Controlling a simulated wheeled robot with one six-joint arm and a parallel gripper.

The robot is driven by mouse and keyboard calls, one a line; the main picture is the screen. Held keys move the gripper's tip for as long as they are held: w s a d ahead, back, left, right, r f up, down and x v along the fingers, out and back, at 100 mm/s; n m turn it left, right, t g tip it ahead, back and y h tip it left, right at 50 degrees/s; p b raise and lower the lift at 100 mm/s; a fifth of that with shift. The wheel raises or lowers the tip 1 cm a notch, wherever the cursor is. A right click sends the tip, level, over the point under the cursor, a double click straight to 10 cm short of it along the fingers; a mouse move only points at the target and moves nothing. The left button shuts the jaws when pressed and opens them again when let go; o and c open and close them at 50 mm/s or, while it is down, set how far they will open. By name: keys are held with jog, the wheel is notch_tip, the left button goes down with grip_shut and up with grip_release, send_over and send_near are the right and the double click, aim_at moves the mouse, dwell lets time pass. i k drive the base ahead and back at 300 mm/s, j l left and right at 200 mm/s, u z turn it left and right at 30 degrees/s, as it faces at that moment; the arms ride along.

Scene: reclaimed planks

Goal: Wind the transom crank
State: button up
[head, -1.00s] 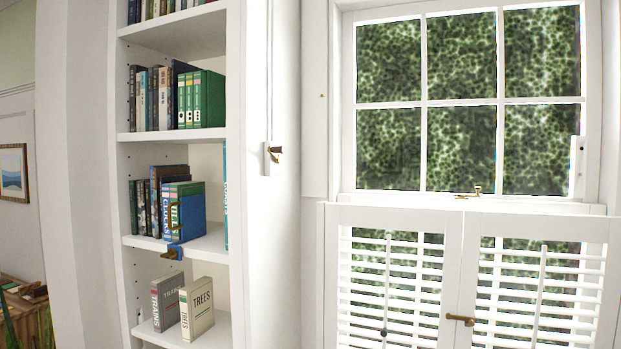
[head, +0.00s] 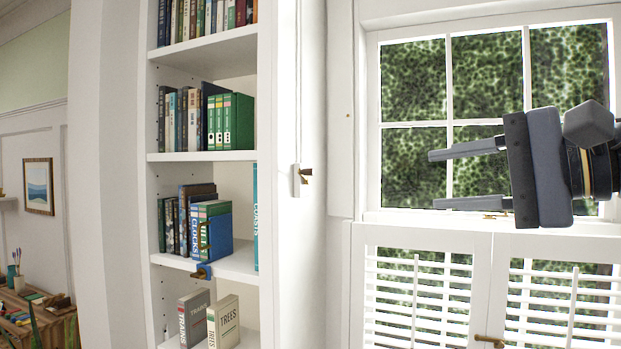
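The transom crank (head: 306,173) is a small brass handle on a white housing, fixed to the narrow white wall between the bookcase and the window. A thin vertical rod (head: 298,90) runs up from it. My gripper (head: 432,179) has come in from the right, in front of the window. Its two grey fingers point left and are spread apart, with nothing between them. The gripper is well to the right of the crank in the picture, at nearly the same height. It is not touching the crank.
The bookcase (head: 205,157) with several books stands left of the crank. White louvred shutters (head: 415,300) with a brass latch (head: 490,341) cover the lower window. The wall around the crank looks clear.

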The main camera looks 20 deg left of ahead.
aim_at(305, 173)
jog(key=j+z, duration=0.2)
jog(key=j, duration=0.25)
jog(key=k+j+z, duration=0.15)
jog(key=j, duration=0.25)
jog(key=k+j+z, duration=0.2)
jog(key=j, duration=0.2)
jog(key=k+j+z, duration=0.15)
jog(key=j, duration=0.25)
jog(key=k+j+z, duration=0.2)
jog(key=j, duration=0.2)
jog(key=i+j+z, duration=0.15)
jog(key=j, duration=0.25)
jog(key=i+j+z, duration=0.15)
jog(key=j, duration=0.25)
jog(key=i+j+z, duration=0.2)
jog(key=j, duration=0.25)
jog(key=j+z, duration=0.15)
jog(key=j, duration=0.3)
jog(key=i+j+z, duration=0.15)
jog(key=j, duration=0.3)
